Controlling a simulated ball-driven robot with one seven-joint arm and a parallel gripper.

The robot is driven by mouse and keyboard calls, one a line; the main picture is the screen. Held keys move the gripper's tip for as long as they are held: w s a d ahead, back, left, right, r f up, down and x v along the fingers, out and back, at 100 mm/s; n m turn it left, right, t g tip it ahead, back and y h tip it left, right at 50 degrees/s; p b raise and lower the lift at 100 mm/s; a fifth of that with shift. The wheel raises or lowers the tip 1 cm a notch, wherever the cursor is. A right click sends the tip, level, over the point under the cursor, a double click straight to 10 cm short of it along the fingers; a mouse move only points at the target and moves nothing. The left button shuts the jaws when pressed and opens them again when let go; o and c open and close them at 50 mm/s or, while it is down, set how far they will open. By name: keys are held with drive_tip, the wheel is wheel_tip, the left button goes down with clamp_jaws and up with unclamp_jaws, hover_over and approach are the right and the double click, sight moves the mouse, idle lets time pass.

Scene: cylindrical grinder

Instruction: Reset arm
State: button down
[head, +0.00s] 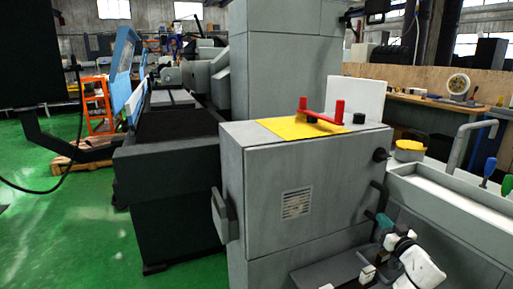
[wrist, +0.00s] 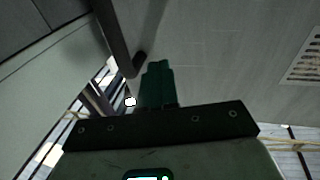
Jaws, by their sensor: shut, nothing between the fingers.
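My gripper (wrist: 157,68) shows in the wrist view as teal fingers pressed together, with nothing between them. They point at a grey machine panel. A dark bar-like handle (wrist: 117,42) lies just left of the fingertips; I cannot tell whether they touch. In the head view my gripper (head: 378,217) is small and teal at the lower right, beside the right edge of the grey cabinet (head: 265,175), close to a dark curved handle (head: 381,193). My white arm comes in from the lower right corner.
A yellow plate (head: 275,127) with a red bracket (head: 322,115) lies on the cabinet top. A yellow round item (head: 409,148) and a pale trough (head: 450,195) stand at right. A dark machine bed (head: 165,160) stands left. Green floor (head: 60,235) at far left is open.

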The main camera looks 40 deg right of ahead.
drive_tip(key=w+a+f+m+g, duration=0.1)
drive_tip(key=w+a+f+g, duration=0.3)
drive_tip(key=a, duration=0.6)
drive_tip(key=w+a+f+m+g, duration=0.1)
drive_tip(key=w+a+f+m, duration=0.1)
drive_tip(key=w+a+f, duration=0.5)
drive_tip(key=s+a+f+n+g+y, duration=0.1)
drive_tip(key=s+a+f+y, duration=0.15)
drive_tip(key=a, duration=0.45)
drive_tip(key=s+a+f+n+g+y, duration=0.1)
drive_tip(key=s+a+g+y, duration=0.15)
drive_tip(key=a, duration=0.45)
drive_tip(key=s+a+f+n+g+y, duration=0.1)
drive_tip(key=s+a, duration=0.2)
drive_tip(key=a, duration=0.4)
drive_tip(key=s+a+r+n+g+y, duration=0.2)
drive_tip(key=s+a+n+g+y, duration=0.35)
drive_tip(key=s+a, duration=1.15)
wheel_tip(320, 180, up, 16)
drive_tip(key=d+p, duration=0.1)
drive_tip(key=p, duration=1.6)
drive_tip(key=shift+s+d+r+h, duration=0.15)
drive_tip(key=shift+s+r+h, duration=0.05)
drive_tip(key=shift+s+h, duration=0.15)
